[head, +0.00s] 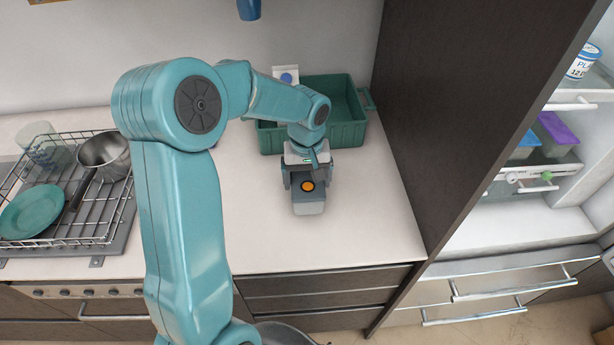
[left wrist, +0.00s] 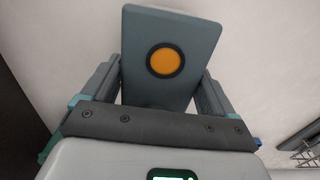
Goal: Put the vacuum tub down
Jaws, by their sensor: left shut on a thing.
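The vacuum tub (head: 309,207) is a small pale box with a grey lid and a round orange button. My left gripper (head: 306,180) is shut on it from above, over the counter in front of the green crate. In the left wrist view the tub's lid (left wrist: 172,28) sits between the two fingers of my left gripper (left wrist: 158,85). The tub looks roughly level and is at or close above the counter top; I cannot tell whether it touches. My right gripper is not in view.
The counter (head: 362,225) is bare around the tub. A green crate (head: 345,134) with a white carton (head: 287,74) by it stands behind. A dish rack (head: 100,215) with a pot and plate is at left. A dark tall panel (head: 450,110) bounds the right.

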